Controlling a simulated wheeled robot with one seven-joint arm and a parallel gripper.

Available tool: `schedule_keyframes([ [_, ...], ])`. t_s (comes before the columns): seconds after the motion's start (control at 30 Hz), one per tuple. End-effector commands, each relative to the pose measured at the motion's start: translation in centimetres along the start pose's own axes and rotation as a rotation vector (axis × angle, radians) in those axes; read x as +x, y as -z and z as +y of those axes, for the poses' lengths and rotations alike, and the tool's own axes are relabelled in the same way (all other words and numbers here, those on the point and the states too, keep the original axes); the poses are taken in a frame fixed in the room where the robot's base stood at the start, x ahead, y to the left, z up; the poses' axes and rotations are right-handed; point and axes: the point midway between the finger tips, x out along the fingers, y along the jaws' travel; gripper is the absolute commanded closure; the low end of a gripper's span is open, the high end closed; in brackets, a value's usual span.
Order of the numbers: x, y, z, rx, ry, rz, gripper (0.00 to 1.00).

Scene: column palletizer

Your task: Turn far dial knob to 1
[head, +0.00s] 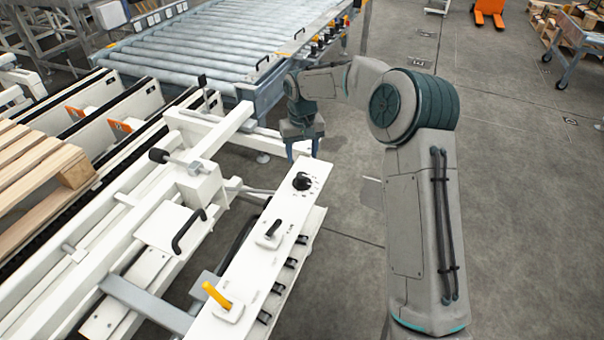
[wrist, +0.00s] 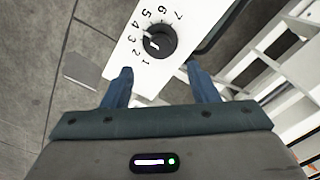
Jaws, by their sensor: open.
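The far dial knob (head: 302,181) is round and black, at the far end of a white control panel (head: 255,262). It also shows in the wrist view (wrist: 159,43), ringed by printed numbers from 1 to 7. A white mark on the knob seems to point between 3 and 4; the exact setting is hard to tell. The 1 (wrist: 144,62) lies on the gripper's side of the dial. My gripper (wrist: 158,69) is open and empty, its blue fingers apart and short of the knob in the picture. In the head view my gripper (head: 303,150) is just beyond the panel's far end.
The same panel carries a black switch (head: 272,231) and a yellow lever (head: 217,296) nearer to me. A white frame with a black handle (head: 188,230) stands to the left. A roller conveyor (head: 210,45) lies beyond. Grey floor (head: 500,200) is clear on the right.

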Motion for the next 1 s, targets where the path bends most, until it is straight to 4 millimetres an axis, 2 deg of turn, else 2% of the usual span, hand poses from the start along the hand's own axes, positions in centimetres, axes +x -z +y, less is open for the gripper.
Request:
schedule_keyframes([
  [0.03, 1.3, -0.1, 0.0, 0.001, 0.001, -0.004, 0.46],
  [0.2, 4.8, -0.1, 0.0, 0.0, 0.001, -0.003, 0.46],
  [0.4, 7.4, -0.1, 0.0, -0.001, 0.0, -0.002, 0.46],
  [0.6, 8.3, 0.0, 0.0, 0.0, 0.0, 0.001, 0.46],
  [0.83, 8.3, 0.0, 0.0, 0.0, 0.0, 0.001, 0.46],
  [1.0, 8.3, 0.0, 0.0, 0.0, 0.0, 0.001, 0.91],
])
